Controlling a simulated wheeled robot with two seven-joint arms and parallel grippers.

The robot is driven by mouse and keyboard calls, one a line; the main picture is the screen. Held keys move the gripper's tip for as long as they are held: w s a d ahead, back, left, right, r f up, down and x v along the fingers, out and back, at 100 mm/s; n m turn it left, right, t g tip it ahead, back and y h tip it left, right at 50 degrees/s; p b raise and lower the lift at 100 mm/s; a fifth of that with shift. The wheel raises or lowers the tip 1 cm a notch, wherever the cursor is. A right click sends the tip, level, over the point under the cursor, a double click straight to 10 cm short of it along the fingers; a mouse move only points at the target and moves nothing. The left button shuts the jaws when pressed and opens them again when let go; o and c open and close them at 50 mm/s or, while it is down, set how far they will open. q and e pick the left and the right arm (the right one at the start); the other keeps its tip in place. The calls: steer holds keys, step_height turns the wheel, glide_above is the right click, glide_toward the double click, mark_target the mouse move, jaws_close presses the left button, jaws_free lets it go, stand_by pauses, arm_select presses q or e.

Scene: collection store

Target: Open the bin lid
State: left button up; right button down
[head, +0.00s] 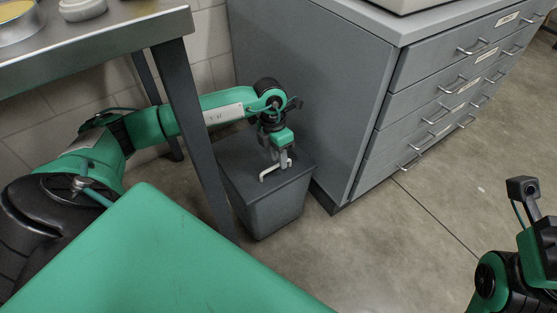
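A grey bin (272,212) stands on the floor between the table leg and the drawer cabinet. Its flat lid (240,160) lies shut on top. A pale bar-shaped handle (267,176) shows on the lid. My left gripper (282,162) points down over the lid, its fingertips right at the handle. At this size I cannot tell whether the fingers are closed on the handle or only beside it. Part of my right arm shows at the lower right edge; its fingers are not visible.
A grey drawer cabinet (310,80) stands close to the bin's right side. A metal table (100,45) with a dark leg (190,110) is at left, and my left arm passes behind that leg. The concrete floor (400,240) at right is clear.

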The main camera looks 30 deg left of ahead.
arm_select(q)
steer(key=shift+f, duration=0.3)
jaws_close()
steer(key=shift+r, duration=0.15)
